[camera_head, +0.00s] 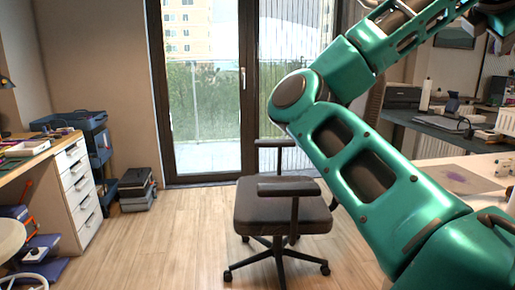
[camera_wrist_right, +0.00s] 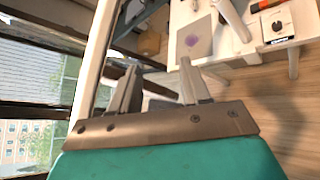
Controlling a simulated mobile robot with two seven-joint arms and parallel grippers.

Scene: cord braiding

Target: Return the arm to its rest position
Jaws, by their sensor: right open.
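My right arm, green with dark joints, crosses the right half of the head view, bent at the elbow and rising toward the top right corner. My right gripper (camera_wrist_right: 158,82) shows in the right wrist view, with its two grey fingers apart and nothing between them. It is up in the air, away from the white table (camera_wrist_right: 225,48) seen beyond it. No cord shows clearly in either view. My left gripper is in neither view.
A dark office chair (camera_head: 283,207) stands on the wooden floor, partly behind my arm. A glass door (camera_head: 205,90) is at the back. A drawer desk (camera_head: 80,195) stands at the left. A dark worktop (camera_head: 430,122) with a printer (camera_head: 403,96) is at the right.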

